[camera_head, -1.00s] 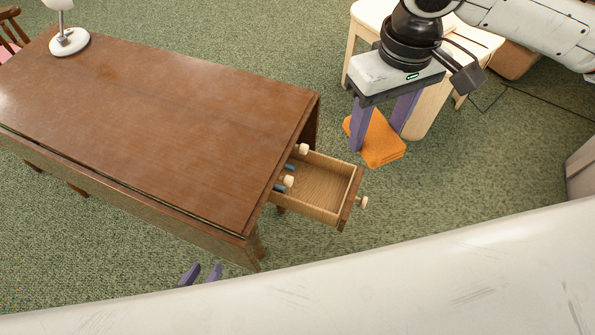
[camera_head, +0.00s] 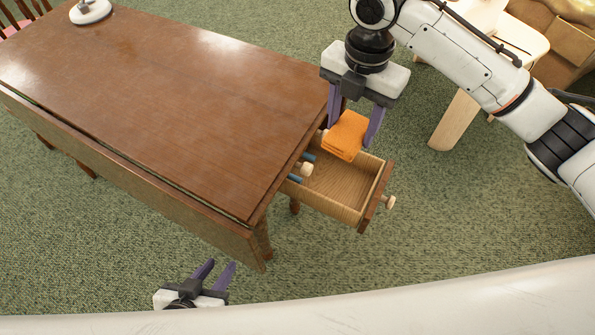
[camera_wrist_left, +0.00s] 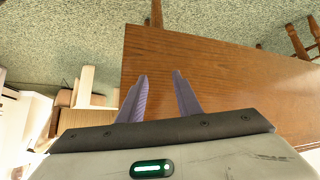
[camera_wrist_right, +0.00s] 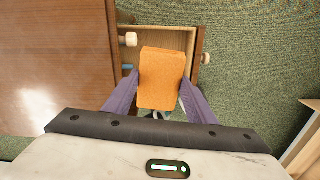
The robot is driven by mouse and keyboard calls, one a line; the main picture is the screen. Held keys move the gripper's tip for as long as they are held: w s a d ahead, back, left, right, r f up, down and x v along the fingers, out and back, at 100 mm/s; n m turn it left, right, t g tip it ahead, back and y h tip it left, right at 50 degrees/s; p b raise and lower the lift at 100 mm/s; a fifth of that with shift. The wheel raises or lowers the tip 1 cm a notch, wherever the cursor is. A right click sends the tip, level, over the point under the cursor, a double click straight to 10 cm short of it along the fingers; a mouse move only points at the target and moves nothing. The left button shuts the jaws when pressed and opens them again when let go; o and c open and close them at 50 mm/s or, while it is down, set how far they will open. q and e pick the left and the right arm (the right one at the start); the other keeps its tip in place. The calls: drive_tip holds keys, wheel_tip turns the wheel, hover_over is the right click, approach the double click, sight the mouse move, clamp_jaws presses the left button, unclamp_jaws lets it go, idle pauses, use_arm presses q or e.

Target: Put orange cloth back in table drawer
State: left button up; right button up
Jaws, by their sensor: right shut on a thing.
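The orange cloth (camera_head: 346,133) is a folded block held between the fingers of my right gripper (camera_head: 354,128). It is above the back part of the open drawer (camera_head: 374,195), near the table edge. In the right wrist view the cloth (camera_wrist_right: 162,78) sits between the purple fingers, with the drawer (camera_wrist_right: 187,40) beneath. The drawer sticks out from the end of the brown table (camera_head: 180,90). My left gripper (camera_head: 222,266) is open and empty, low beside the table's near side; its parted fingers also show in the left wrist view (camera_wrist_left: 160,85).
Blue-handled items (camera_head: 296,178) lie inside the drawer near the table. A white lamp base (camera_head: 90,12) stands on the table's far corner. A pale wooden table (camera_head: 460,115) stands to the right. Green carpet is clear around the drawer.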

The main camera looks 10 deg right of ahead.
drive_tip(key=shift+w+a+f+n, duration=0.1)
drive_tip(key=shift+a+f+n, duration=0.05)
drive_tip(key=shift+f+n, duration=0.3)
drive_tip(key=shift+f, duration=0.25)
drive_tip(key=b, duration=0.2)
hover_over(336, 184)
drive_tip(key=shift+n, duration=0.25)
wheel_tip(336, 184, down, 12)
drive_tip(key=shift+f, duration=0.2)
wheel_tip(336, 184, down, 4)
drive_tip(key=shift+f+b, duration=0.25)
drive_tip(key=shift+b, duration=0.25)
drive_tip(key=shift+f, duration=0.25)
drive_tip(key=shift+f, duration=0.15)
drive_tip(key=o, duration=1)
drive_tip(key=shift+o, duration=0.2)
